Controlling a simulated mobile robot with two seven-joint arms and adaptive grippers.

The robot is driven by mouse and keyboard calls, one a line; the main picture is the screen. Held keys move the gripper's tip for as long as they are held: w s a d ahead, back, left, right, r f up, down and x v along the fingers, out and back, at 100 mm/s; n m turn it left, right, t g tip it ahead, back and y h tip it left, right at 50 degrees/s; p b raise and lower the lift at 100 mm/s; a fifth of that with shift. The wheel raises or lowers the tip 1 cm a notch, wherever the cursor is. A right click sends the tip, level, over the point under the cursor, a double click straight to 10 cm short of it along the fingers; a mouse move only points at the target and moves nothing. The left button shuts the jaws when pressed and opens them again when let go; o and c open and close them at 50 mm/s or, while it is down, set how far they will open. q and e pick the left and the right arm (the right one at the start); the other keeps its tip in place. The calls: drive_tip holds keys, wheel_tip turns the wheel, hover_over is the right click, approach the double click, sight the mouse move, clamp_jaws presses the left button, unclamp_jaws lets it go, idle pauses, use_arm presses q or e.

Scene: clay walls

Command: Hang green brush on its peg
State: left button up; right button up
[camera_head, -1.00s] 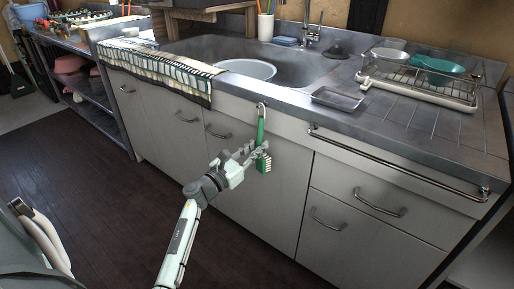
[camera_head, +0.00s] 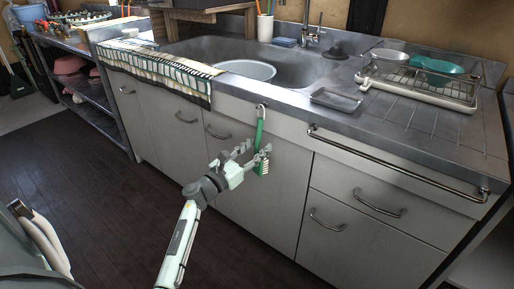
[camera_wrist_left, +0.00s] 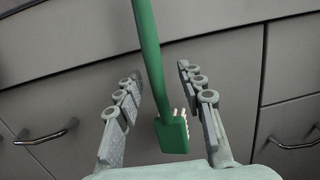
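The green brush (camera_head: 260,134) hangs upright, head down, in front of the cabinet below the counter edge. Its top end is at a small pale hook or peg (camera_head: 261,106) near the counter edge. In the left wrist view the brush's green handle and head with white bristles (camera_wrist_left: 172,132) lie between the two fingers. My left gripper (camera_head: 253,157) is open around the lower part of the brush, with a gap on each side in the left wrist view (camera_wrist_left: 160,95). My right gripper is not in view.
The cabinet front has drawer handles (camera_head: 381,203) and a long rail (camera_head: 396,163) to the right. A striped towel (camera_head: 160,70) hangs over the counter edge at left. A metal tray (camera_head: 336,99) and dish rack (camera_head: 420,84) stand on the counter. The floor at left is clear.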

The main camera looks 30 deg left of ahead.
use_arm(q)
drive_tip(key=shift+s, duration=0.1)
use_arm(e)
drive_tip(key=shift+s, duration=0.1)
use_arm(q)
drive_tip(key=s+a+f, duration=0.1)
drive_tip(key=s, duration=1)
drive_tip(key=shift+s+a+f, duration=0.2)
drive_tip(key=shift+s+a, duration=0.1)
drive_tip(key=shift+a, duration=0.1)
